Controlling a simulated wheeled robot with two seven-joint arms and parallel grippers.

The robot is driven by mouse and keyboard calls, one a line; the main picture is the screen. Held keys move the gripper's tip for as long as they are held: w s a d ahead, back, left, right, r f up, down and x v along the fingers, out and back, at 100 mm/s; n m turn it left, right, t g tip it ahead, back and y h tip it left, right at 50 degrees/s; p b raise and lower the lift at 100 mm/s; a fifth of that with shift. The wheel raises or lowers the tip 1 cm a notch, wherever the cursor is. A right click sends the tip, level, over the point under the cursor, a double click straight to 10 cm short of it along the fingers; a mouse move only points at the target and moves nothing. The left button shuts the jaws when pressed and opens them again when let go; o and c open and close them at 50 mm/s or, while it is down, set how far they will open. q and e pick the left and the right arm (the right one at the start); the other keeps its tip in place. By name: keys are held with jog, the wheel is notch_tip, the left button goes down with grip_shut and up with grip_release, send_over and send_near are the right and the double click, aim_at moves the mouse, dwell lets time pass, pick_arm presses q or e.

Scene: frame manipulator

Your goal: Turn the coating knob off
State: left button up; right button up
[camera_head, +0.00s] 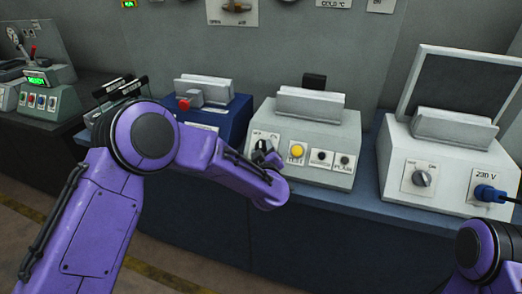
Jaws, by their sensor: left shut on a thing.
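A white-grey machine (315,127) with a sloped front panel stands on the bench at centre. A knob on a white plate (263,137) sits at the left end of its panel, left of a yellow button. My left arm reaches across from the left, and its gripper (264,157) is at this plate, shut on the knob. The wrist and fingers hide most of the knob, so I cannot tell its angle. My right gripper is out of view; only a purple part of that arm shows at the lower right.
A yellow button (297,150) and two dark buttons (322,157) sit close right of the gripper. A white machine (436,165) with a grey knob (421,178) and blue plug (488,193) stands at right. A blue machine with a red button (184,104) is behind my left arm.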

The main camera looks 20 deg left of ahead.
pick_arm(q)
jog(key=shift+w+d+r+n+g+y+p, duration=0.1)
jog(key=shift+n+g+y+p, duration=0.15)
jog(key=shift+n+g+y, duration=0.65)
jog(key=shift+w+d+r+n+g+p, duration=0.1)
jog(key=shift+n+g+p, duration=0.25)
jog(key=shift+n, duration=1.15)
jog(key=o, duration=1.1)
jog(key=shift+c, duration=0.2)
jog(key=shift+s+d, duration=0.1)
jog(key=shift+s, duration=0.05)
jog(key=b+v, duration=0.2)
jog(key=v, duration=0.8)
jog(key=shift+r, duration=0.15)
jog(key=shift+s, duration=0.1)
